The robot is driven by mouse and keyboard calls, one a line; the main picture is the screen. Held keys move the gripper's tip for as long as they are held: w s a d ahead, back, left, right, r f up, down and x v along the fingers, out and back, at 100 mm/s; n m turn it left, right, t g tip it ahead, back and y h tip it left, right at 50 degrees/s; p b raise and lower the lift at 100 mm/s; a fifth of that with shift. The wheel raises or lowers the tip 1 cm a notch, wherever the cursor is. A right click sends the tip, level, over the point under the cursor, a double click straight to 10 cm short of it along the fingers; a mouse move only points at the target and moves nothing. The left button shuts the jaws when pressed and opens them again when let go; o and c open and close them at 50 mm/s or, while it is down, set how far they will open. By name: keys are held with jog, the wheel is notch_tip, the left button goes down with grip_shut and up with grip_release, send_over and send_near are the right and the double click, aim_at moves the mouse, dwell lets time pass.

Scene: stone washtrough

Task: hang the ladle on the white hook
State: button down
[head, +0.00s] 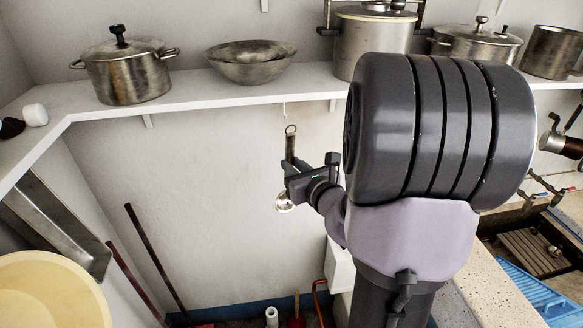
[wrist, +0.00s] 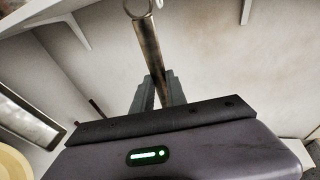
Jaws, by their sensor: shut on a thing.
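The ladle has a dark metal handle (head: 290,146) with a ring at its top end and a shiny bowl (head: 284,204) below my gripper. My gripper (head: 294,168) is shut on the handle and holds the ladle roughly upright, ring up. In the wrist view the handle (wrist: 152,58) rises from between the fingers (wrist: 158,88), and its ring is partly cut off by the top edge. The white hook (head: 285,108) is small and hangs under the shelf. The ring is just below it in the head view, apart from it.
A white shelf (head: 200,95) bears a lidded pot (head: 126,72), metal bowls (head: 250,66) and more pots. Brackets (head: 147,121) stick out below it. Poles (head: 150,250) lean at the lower left near a yellow basin (head: 50,290). The wall left of the ladle is clear.

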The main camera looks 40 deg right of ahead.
jog(key=w+d+f+b, duration=0.1)
jog(key=w+d, duration=0.4)
jog(key=w, duration=0.3)
jog(key=shift+f, duration=0.35)
jog(key=shift+w, duration=0.1)
dwell(0.7)
jog(key=c, duration=0.7)
grip_release()
jog(key=shift+o, duration=0.2)
jog(key=v, duration=0.7)
dwell(0.4)
